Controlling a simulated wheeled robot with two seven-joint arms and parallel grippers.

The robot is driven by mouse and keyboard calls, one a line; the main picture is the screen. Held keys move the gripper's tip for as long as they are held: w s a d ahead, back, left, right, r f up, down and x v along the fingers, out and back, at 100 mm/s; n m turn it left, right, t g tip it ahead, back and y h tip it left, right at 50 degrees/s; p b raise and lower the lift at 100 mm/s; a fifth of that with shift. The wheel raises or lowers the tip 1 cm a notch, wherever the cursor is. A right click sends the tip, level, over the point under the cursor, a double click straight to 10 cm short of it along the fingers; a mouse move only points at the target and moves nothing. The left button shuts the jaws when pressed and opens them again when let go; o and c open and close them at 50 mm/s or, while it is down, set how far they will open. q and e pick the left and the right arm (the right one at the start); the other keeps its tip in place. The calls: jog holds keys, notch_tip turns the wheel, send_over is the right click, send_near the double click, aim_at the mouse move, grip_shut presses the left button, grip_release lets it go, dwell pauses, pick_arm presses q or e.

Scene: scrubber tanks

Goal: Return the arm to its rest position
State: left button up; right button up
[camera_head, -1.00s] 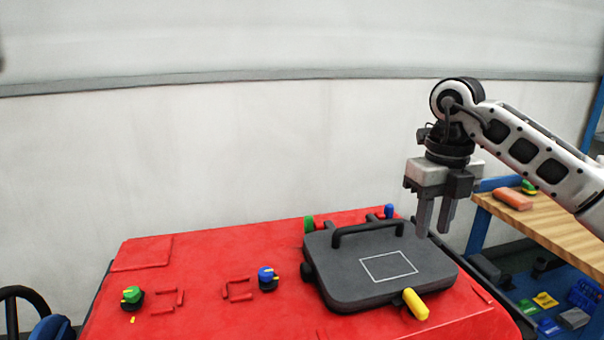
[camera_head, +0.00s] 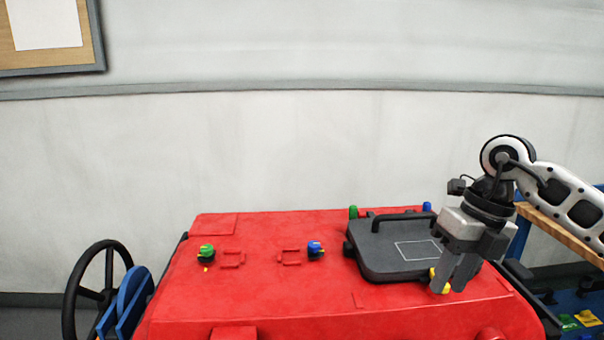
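My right gripper (camera_head: 451,280) comes in from the right with its fingers pointing down. It hangs in front of the right edge of the dark grey lid (camera_head: 385,262) on the red scrubber body (camera_head: 270,300). Its two fingers look close together, with a small gap hard to judge. They partly hide the yellow knob (camera_head: 433,272) at the lid's front; I cannot tell whether they touch it. My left gripper is not in view.
A green knob (camera_head: 206,251) and a blue knob (camera_head: 315,248) stand on the red top. A black steering wheel (camera_head: 82,295) and blue seat (camera_head: 132,290) are at left. A wooden-topped table (camera_head: 570,235) is at right. A board hangs on the wall (camera_head: 100,50).

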jog(key=s+a+f+m+t+y, duration=0.1)
jog(key=s+a+m+t+y, duration=0.3)
jog(key=a+y, duration=0.6)
jog(key=s+a+m+t+y, duration=0.25)
jog(key=a+m+y, duration=0.25)
jog(key=a+y, duration=0.55)
jog(key=d+f+m+t+h, duration=0.6)
jog(key=f+m+t+h, duration=0.65)
jog(key=m, duration=0.75)
jog(key=s+d+f+m+g+h, duration=0.3)
jog(key=s+f+g, duration=0.1)
jog(key=s+f, duration=0.2)
jog(key=s+d+f+m+g+h, duration=0.3)
jog(key=s+f, duration=0.3)
jog(key=f, duration=0.2)
jog(key=shift+m+g+h, duration=0.5)
jog(key=shift+m+h, duration=0.2)
jog(key=shift+h, duration=0.1)
jog(key=shift+f, duration=0.1)
